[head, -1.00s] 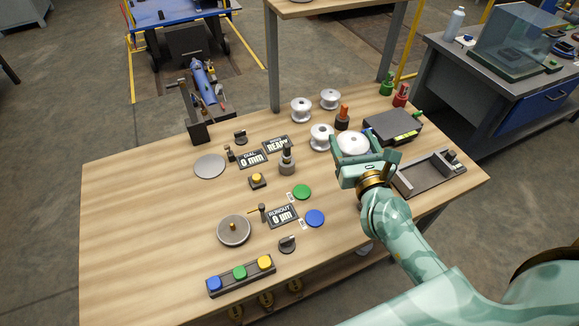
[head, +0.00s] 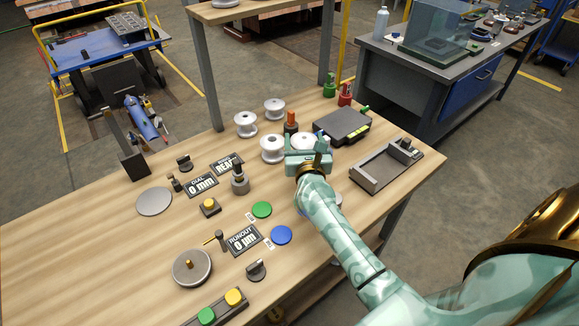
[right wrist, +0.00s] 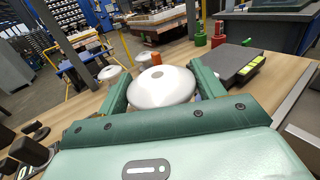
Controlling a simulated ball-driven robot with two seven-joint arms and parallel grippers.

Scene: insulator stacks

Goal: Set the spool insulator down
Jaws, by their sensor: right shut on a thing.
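My right gripper (head: 304,146) is shut on a white spool insulator (head: 303,139), with a finger on each side of it. In the right wrist view the held spool insulator (right wrist: 160,90) shows its round pale top with a darker centre, between the two green fingers. Its lower part is hidden, so I cannot tell whether its base touches the table. It is right of a standing white spool (head: 272,150) and left of the dark flat box. My left gripper is not in view.
Two more white spools (head: 245,124) (head: 274,108) stand behind. An orange-topped post (head: 291,121) is just beyond the held spool. The dark box (head: 342,124) and a grey tray fixture (head: 385,167) lie to the right. Bare wooden table (head: 90,235) shows at left.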

